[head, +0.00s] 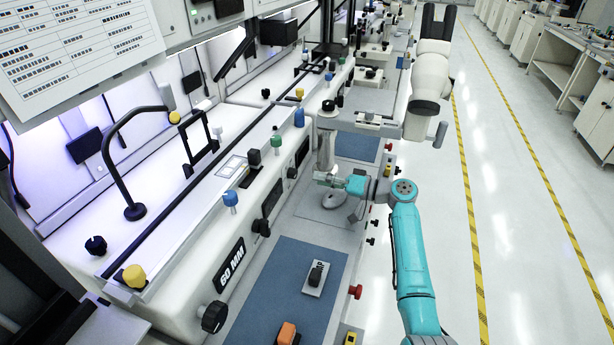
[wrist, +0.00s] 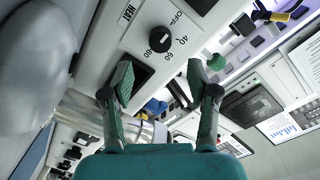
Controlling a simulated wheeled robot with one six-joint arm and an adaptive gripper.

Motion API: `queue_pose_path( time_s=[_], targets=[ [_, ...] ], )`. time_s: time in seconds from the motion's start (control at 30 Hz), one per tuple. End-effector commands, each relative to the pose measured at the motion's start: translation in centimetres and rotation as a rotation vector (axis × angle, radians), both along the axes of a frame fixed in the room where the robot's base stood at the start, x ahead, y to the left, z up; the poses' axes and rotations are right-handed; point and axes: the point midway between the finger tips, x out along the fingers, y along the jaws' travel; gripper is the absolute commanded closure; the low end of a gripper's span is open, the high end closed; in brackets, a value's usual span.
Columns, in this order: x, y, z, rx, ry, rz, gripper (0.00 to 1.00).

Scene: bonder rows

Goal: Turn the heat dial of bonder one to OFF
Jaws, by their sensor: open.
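The dark round heat dial (wrist: 160,39) is on a white panel in the wrist view, beside a HEAT label. OFF, 40, 60 and 80 are printed around it. Its pointer is too small to read with certainty. My gripper (wrist: 160,76) is open and empty, with its two green-tipped fingers apart below the dial in the picture, not touching it. In the head view my gripper (head: 322,178) is in front of the machine row, beside a small dark knob (head: 292,173). I cannot tell whether that knob is the same dial.
A white machine front with a 60 MM plate (head: 231,265) and a large black knob (head: 213,316) runs along the left. A blue mat (head: 285,290) lies on the near bench. The aisle (head: 510,200) on the right is clear.

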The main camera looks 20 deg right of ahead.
Motion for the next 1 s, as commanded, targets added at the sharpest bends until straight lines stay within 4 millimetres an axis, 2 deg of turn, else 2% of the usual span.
queue_pose_path(
  time_s=[0.1, 0.3, 1.0],
  targets=[
    [-1.2, -1.7, 0.0, 0.000, 0.000, -0.001, 0.41],
    [-2.4, -3.1, 0.1, 0.001, 0.001, 0.000, 0.41],
    [-2.6, -3.4, 0.1, 0.001, 0.001, 0.000, 0.41]
  ],
)
